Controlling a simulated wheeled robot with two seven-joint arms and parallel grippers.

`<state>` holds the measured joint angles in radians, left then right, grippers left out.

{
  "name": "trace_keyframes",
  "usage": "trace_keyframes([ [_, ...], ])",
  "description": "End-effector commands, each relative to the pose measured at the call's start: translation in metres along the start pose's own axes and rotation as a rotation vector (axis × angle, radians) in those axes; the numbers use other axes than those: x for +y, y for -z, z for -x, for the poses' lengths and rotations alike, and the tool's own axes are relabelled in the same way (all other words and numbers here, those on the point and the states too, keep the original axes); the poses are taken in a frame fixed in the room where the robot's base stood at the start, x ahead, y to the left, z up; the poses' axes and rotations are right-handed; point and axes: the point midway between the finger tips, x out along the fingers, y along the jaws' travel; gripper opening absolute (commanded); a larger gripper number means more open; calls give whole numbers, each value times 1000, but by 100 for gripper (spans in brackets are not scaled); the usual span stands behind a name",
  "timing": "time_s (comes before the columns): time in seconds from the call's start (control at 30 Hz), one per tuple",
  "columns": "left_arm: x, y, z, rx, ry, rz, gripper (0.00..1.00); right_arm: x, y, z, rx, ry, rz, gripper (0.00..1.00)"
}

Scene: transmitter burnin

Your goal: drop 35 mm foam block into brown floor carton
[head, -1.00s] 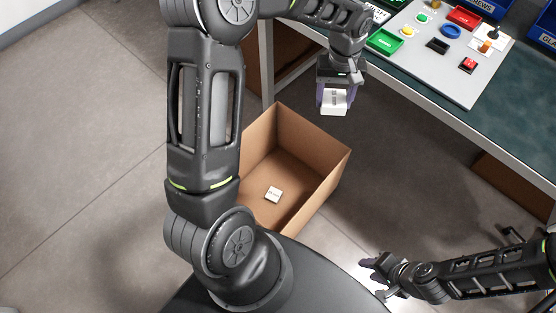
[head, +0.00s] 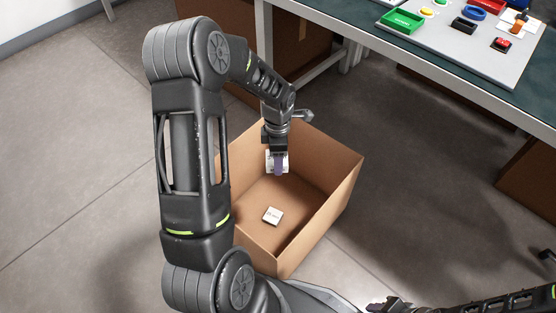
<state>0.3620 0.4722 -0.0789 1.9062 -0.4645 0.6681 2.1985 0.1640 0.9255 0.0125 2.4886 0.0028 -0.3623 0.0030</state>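The brown floor carton (head: 336,208) stands open on the floor in the middle of the head view. A small white block (head: 273,215) with dark print lies on its bottom. My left gripper (head: 278,168) is over the carton's opening, pointing down, shut on a white block (head: 269,160). One purple finger covers part of that block. Its print is too small to read, so I cannot tell its size. My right gripper (head: 385,304) is at the bottom edge, mostly cut off, away from the carton.
A workbench (head: 470,75) stands at the upper right. On it is a light grey board (head: 480,50) with a green tray (head: 401,22), a red button box (head: 502,44) and other small parts. Another brown carton (head: 530,180) is under the bench. The floor right of the open carton is clear.

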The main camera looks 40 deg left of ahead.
Motion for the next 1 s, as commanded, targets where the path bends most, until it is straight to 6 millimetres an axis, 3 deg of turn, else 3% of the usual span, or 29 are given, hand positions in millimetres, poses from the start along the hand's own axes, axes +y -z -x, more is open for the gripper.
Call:
trace_keyframes([
  [0.27,0,0,-6,0,0,-3,21,2,0,-4,1,-1,-1,36],
  [0.7,0,0,-52,0,1,-4,21,17,7,-34,20,-7,-9,36],
  [1.0,0,0,-60,0,0,-3,21,18,9,-38,25,-8,-10,36],
])
